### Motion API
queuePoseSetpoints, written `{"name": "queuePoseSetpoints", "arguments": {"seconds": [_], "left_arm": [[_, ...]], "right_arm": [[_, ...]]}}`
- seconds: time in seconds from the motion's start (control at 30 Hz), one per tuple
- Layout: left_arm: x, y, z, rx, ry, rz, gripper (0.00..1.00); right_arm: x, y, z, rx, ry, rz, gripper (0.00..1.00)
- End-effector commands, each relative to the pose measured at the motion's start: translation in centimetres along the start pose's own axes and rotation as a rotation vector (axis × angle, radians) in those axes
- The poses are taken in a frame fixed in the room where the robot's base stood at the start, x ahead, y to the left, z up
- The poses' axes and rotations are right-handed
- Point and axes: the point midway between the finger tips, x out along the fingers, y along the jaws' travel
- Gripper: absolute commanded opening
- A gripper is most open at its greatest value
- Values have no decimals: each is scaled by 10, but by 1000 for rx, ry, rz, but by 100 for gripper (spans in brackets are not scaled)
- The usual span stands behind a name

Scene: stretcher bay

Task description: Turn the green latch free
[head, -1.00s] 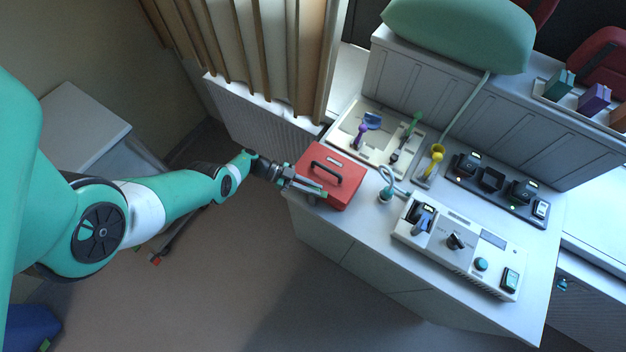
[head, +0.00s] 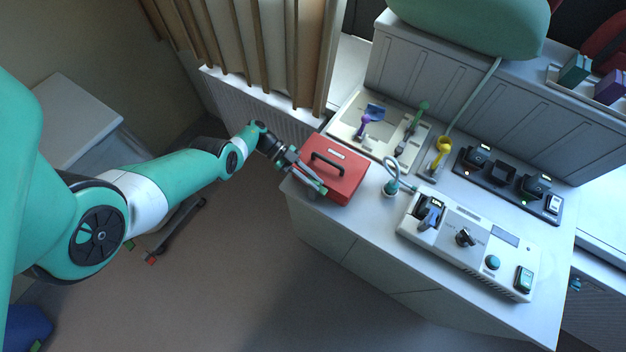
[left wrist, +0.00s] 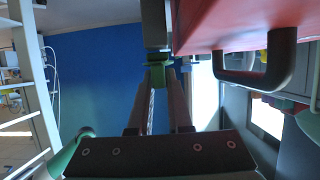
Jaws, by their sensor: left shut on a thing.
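The red case (head: 345,160) with a black handle (head: 328,163) stands at the left end of the white counter. My left gripper (head: 318,186) is at the case's near left edge, its fingers pointing down to the right. In the left wrist view my left gripper (left wrist: 168,70) is shut on the green latch (left wrist: 157,76), a small green piece at the fingertips beside the red case (left wrist: 205,22). The fingers hide much of the latch, so its exact angle cannot be told. My right gripper is not in view.
A tray (head: 345,128) with purple, blue and green tools lies behind the case. A white control unit (head: 470,243) and a dark charger strip (head: 507,187) are to the right. Open floor lies in front of the counter.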

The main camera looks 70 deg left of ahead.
Motion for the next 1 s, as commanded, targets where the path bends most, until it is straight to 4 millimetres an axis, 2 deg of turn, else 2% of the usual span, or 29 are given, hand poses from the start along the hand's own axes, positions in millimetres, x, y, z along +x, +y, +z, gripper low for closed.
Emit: {"name": "queuePoseSetpoints", "arguments": {"seconds": [0.07, 0.1, 0.27, 0.53, 0.67, 0.77, 1.0], "left_arm": [[0, 0, -2, 3, 5, 4, 0], [0, 0, -2, 3, 5, 4, 19], [0, 0, -2, 2, 4, 3, 46], [0, 0, -1, 1, 2, 1, 46], [-10, -1, -1, 1, 2, -1, 46], [-28, -1, 0, 1, 1, -3, 46], [-84, -1, 2, 2, 2, -3, 46]], "right_arm": [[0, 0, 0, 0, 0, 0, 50], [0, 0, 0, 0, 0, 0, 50], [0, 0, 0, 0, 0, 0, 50], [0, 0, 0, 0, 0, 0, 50], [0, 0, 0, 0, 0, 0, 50], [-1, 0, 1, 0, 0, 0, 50], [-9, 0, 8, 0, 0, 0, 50]]}}
